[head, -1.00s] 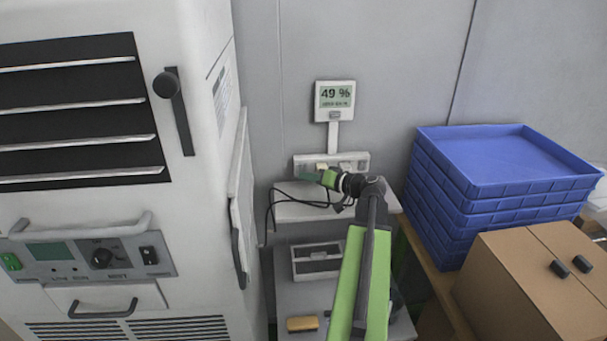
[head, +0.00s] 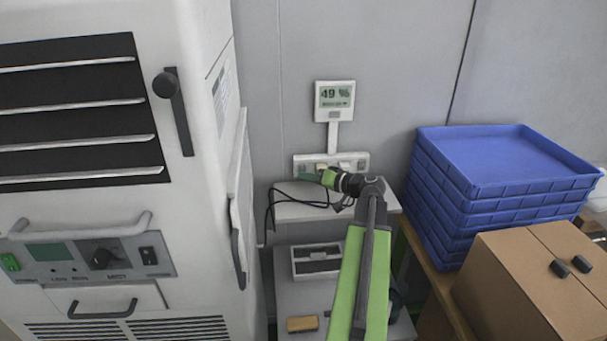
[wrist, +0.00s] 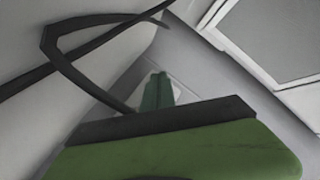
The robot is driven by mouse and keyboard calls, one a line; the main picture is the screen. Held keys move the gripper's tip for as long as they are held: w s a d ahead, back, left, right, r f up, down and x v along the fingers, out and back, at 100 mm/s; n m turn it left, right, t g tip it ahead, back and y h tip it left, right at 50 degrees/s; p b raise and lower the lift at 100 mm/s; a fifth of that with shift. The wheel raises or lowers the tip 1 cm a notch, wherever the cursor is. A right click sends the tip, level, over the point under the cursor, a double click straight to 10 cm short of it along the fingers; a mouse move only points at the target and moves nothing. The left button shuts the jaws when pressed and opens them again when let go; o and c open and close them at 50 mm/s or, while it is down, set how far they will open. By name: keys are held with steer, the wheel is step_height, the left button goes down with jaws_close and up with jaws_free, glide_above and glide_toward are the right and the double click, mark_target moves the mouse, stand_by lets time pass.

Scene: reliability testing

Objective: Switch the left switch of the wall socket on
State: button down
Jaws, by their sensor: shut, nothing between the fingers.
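The wall socket (head: 301,164) is a pale, wide plate on the grey wall, below a small display reading 49 %. Pale switch pieces show along its front, but their on or off position is too small to tell. My gripper (head: 303,178) reaches in from the right, with its fingers at the lower left part of the socket. It covers part of the plate's lower edge. In the wrist view, the dark green fingers (wrist: 157,90) are shut together with nothing between them. A pale surface lies close behind their tips; I cannot tell whether they touch it.
The display (head: 334,98) hangs above the socket. A small shelf (head: 293,211) with black cables (head: 270,212) lies below. A large white cabinet (head: 200,60) stands at left. Stacked blue crates (head: 500,160) and a cardboard box (head: 515,295) stand at right.

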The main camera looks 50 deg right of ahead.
steer(key=shift+s+a, duration=0.35)
steer(key=shift+s, duration=0.05)
steer(key=shift+s+a+r+p, duration=0.2)
steer(key=shift+s+a, duration=0.65)
steer(key=shift+s, duration=0.15)
steer(key=shift+s+a+r+p, duration=0.15)
steer(key=shift+s+a+r, duration=0.05)
steer(key=shift+s+a, duration=0.7)
steer(key=shift+d, duration=0.15)
